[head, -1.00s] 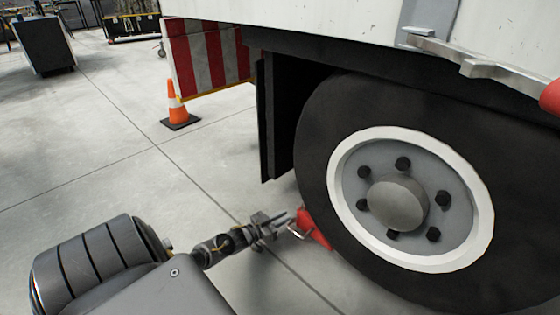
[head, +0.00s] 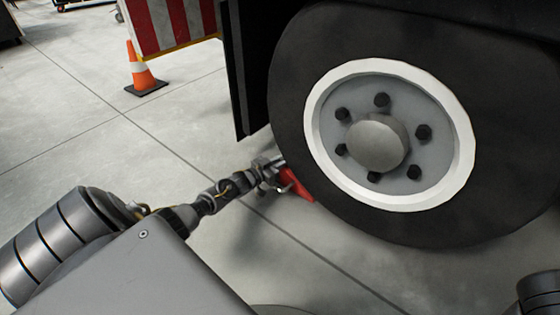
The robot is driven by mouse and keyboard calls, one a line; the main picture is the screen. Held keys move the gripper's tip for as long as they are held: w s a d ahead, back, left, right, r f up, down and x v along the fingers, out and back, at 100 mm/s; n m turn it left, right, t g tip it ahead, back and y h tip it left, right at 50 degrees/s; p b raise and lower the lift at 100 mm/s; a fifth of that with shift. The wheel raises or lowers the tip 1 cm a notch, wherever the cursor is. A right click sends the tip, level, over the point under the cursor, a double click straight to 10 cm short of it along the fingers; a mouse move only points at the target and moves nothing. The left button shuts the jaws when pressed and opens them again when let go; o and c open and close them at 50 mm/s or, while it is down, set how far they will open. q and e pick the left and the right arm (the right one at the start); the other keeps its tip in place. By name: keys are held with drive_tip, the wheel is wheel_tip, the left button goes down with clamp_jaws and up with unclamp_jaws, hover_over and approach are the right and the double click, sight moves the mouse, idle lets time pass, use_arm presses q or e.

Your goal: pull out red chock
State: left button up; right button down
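The red chock (head: 298,186) sits on the floor against the lower left of the truck's tyre (head: 290,120). A small metal handle (head: 286,187) shows on its near left side. My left gripper (head: 276,172) is at the chock's left end, right by the handle. The fingers are small and overlap the chock and handle, so I cannot tell whether they are open or closed on it. My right gripper is not in view; only a dark part of my body shows at the lower right.
An orange and white cone (head: 141,70) stands on the floor at the upper left. A red and white striped board (head: 170,25) and a dark mudflap (head: 238,80) hang left of the wheel.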

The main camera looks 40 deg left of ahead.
use_arm(q)
clamp_jaws()
idle(1.3)
